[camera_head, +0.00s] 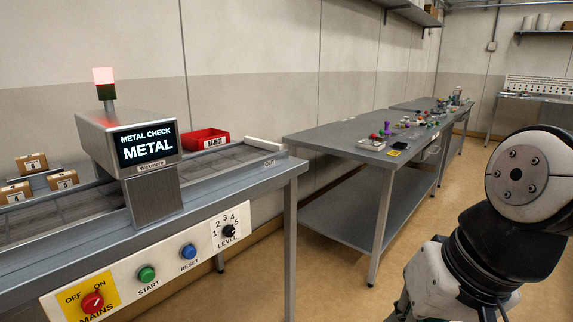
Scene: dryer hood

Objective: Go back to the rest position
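My arm (490,225) stands at the right side of the camera_head view, folded with a round grey joint cap facing me. It is clear of the benches. My gripper is not visible in this view, so its opening is hidden.
A metal-check machine (130,150) with a lit "METAL" screen and a red lamp (103,76) stands at the left. Its front panel carries a red mains knob (92,302), a green button (147,273) and a blue button (189,251). A grey bench (340,140) stands behind; floor between is clear.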

